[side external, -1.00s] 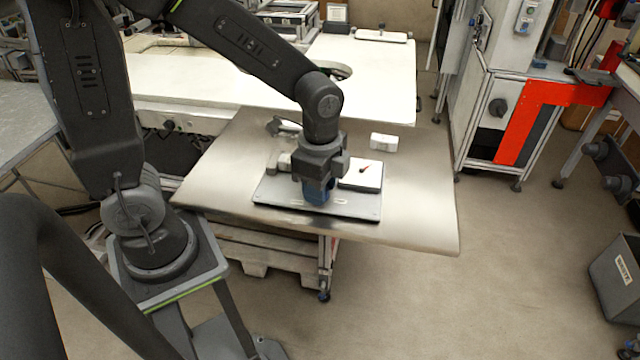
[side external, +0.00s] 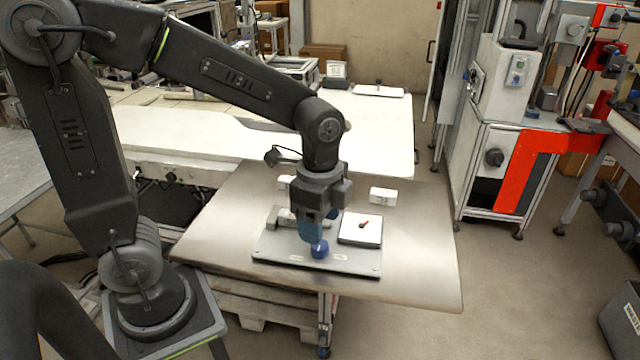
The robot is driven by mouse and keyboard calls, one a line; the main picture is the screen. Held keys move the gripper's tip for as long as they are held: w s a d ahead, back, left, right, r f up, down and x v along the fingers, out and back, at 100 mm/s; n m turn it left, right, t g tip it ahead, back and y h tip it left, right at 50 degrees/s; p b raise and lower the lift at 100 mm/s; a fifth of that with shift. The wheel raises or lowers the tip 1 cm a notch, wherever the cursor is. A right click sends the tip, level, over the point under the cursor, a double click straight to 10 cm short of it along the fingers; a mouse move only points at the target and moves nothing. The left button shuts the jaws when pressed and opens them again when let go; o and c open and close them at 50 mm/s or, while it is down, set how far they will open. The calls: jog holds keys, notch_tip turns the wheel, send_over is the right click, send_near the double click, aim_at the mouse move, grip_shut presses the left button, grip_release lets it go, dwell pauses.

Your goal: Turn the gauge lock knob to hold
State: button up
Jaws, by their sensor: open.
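A round, dark blue knob (side external: 320,249) stands on the grey base plate (side external: 345,266). I take it to be the lock knob; its turn position is too small to read. A square white block with a small red-and-dark pointer (side external: 363,225), seemingly the gauge, sits on the plate to the right of the knob. My gripper (side external: 313,234) points down just above the knob, open, with blue parts at its lower end. Whether a finger touches the knob cannot be told. The gripper hides part of the plate's left fittings (side external: 281,217).
The plate lies on a brown-grey table (side external: 420,270), clear at its right. A small white box (side external: 383,195) sits behind the gauge. A dark bracket-like item (side external: 275,156) stands at the back left. A white bench (side external: 375,130) is behind the table.

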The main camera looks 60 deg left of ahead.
notch_tip(320, 180, up, 9)
jog(key=shift+f, duration=0.2)
jog(key=shift+s, duration=0.1)
jog(key=s+a+f+n+t, duration=0.1)
jog(key=s+a+n+t, duration=0.2)
jog(key=s+n+t, duration=0.2)
jog(key=s+n, duration=0.3)
jog(key=n, duration=0.4)
jog(key=shift+t, duration=0.3)
